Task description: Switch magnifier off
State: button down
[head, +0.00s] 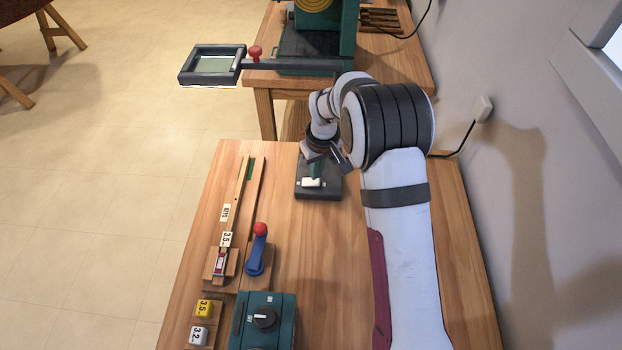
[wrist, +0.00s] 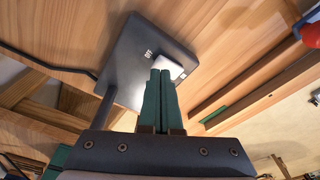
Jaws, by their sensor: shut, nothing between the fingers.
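The magnifier (head: 212,65) is a dark square frame with a pale pane, at the top left of the head view. A bright white line runs along its lower edge. A dark switch box (head: 319,190) with a white rocker (head: 312,183) sits at the table's far end. In the wrist view the box (wrist: 125,75) has a small white label, apparently "OFF", beside the white rocker (wrist: 170,66). My gripper (wrist: 163,73) has its green fingers shut together and empty, tips at the rocker's edge. I cannot tell whether they touch it. The fingertips partly cover the rocker.
A blue lever with a red knob (head: 260,230) and a wooden slider rail (head: 236,215) stand nearer on the table. A teal box with a black dial (head: 264,318) and yellow and white blocks (head: 203,308) are at the front. A wall is right.

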jog(key=shift+f, duration=0.8)
jog(key=shift+r, duration=3.55)
jog(key=s+d+r+m, duration=0.4)
jog(key=s+d+r, duration=0.1)
jog(key=s+r, duration=0.35)
jog(key=s+d+r+m+g, duration=0.1)
jog(key=s+d+m, duration=0.1)
jog(key=s, duration=1.1)
jog(key=s+d+r+m+y, duration=0.1)
jog(key=s+m, duration=0.4)
jog(key=s, duration=0.8)
jog(key=shift+s+d+m+g, duration=0.3)
jog(key=shift+s+d+g, duration=0.05)
jog(key=shift+s+g, duration=0.05)
